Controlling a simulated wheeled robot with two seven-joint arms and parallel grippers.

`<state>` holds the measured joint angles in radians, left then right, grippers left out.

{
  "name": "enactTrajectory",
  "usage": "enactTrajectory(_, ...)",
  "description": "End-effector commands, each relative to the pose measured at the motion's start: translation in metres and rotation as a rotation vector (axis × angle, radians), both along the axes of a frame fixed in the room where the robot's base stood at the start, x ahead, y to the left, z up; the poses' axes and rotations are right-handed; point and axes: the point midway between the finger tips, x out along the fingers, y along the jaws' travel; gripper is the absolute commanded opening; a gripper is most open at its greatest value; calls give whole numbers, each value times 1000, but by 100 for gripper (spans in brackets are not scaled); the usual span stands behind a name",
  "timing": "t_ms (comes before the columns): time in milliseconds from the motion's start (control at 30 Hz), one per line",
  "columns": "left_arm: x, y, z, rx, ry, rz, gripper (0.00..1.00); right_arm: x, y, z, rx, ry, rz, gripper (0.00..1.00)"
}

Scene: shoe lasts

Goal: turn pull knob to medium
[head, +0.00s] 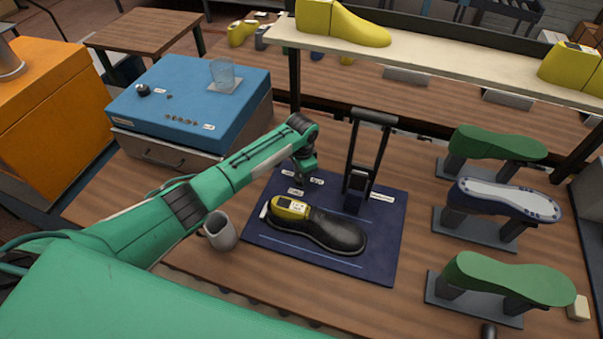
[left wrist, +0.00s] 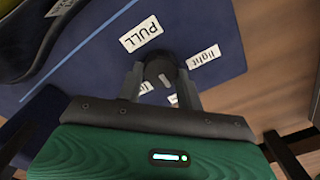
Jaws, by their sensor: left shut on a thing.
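My left gripper (head: 301,176) reaches down at the back left of the dark blue mat (head: 388,245), among small white labels. In the left wrist view, my left gripper (left wrist: 160,72) has its two fingers on either side of a dark round knob (left wrist: 157,67) and is shut on it. A light mark shows on the knob. The "PULL" label (left wrist: 141,33) and the "light" label (left wrist: 204,57) lie beside it. Other labels by the fingers are partly hidden, so their words cannot be read. In the head view the gripper mostly hides the knob. My right gripper is not in view.
A grey cup (head: 220,231) stands close under my left arm. A blue box (head: 190,95) is at left, green lasts (head: 508,278) at right.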

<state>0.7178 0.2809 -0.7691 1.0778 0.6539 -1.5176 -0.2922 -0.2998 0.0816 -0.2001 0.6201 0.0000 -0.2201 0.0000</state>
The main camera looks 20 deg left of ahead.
Motion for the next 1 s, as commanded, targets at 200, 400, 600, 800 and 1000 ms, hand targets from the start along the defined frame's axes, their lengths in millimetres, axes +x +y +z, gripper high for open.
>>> enactTrajectory(200, 1, 0, 1, -2, -4, 0, 14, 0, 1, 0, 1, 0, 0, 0)
enactTrajectory(400, 1, 0, 1, -1, -3, 0, 58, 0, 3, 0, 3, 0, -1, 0)
enactTrajectory(600, 1, 0, 0, -1, -1, 1, 58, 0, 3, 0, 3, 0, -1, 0)
enactTrajectory(800, 1, 0, 7, -2, -4, 0, 58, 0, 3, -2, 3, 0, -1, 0)
enactTrajectory(1000, 2, -1, 40, -3, -7, -1, 58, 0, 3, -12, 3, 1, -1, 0)
